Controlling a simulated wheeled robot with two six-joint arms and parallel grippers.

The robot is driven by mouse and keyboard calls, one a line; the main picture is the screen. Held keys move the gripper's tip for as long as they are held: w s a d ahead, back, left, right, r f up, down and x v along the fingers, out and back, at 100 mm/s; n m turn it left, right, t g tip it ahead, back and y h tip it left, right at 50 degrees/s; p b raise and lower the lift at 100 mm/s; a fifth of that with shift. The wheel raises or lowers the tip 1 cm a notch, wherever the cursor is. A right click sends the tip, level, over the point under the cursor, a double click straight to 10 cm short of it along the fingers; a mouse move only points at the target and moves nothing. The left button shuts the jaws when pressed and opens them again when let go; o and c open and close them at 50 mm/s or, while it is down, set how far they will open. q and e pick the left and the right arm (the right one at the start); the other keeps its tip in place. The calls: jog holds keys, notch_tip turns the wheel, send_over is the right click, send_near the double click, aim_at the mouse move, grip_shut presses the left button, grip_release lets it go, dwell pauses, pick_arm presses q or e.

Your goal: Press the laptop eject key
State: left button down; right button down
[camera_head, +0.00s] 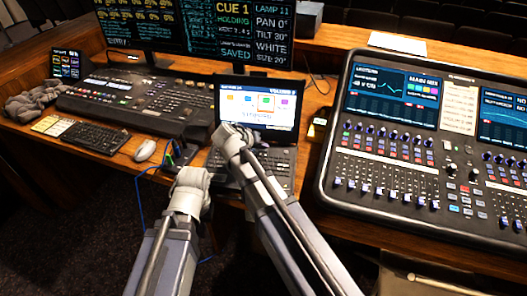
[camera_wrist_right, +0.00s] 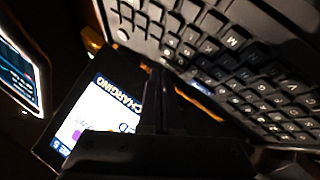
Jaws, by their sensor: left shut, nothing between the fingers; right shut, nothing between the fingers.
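The laptop (camera_head: 280,168) stands open in the middle of the desk, its screen (camera_head: 258,104) lit with a row of coloured icons. My right gripper (camera_head: 230,138) is over the left part of its keyboard, hiding some keys. In the right wrist view its dark, closed fingers (camera_wrist_right: 165,98) hold nothing, and the laptop keyboard (camera_wrist_right: 235,65) fills the upper right, close by. I cannot pick out the eject key or tell whether the fingertips touch a key. My left gripper (camera_head: 184,168) is shut and empty, left of the laptop near the desk's front edge.
A large mixing console (camera_head: 410,170) stands to the right. A lighting desk (camera_head: 135,100) stands to the left, with a keyboard (camera_head: 95,138) and a white mouse (camera_head: 145,150) in front. Monitors (camera_head: 200,30) stand behind. A small yellow-lit device (camera_head: 319,122) lies between laptop and console.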

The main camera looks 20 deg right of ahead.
jog(key=shift+f+b, duration=0.3)
jog(key=shift+b, duration=0.05)
dwell(0.5)
jog(key=shift+r, duration=0.1)
jog(key=shift+r+p, duration=0.65)
jog(key=shift+p, duration=0.15)
notch_tip(320, 180, up, 5)
jog(key=p, duration=0.5)
jog(key=shift+r, duration=0.1)
dwell(0.9)
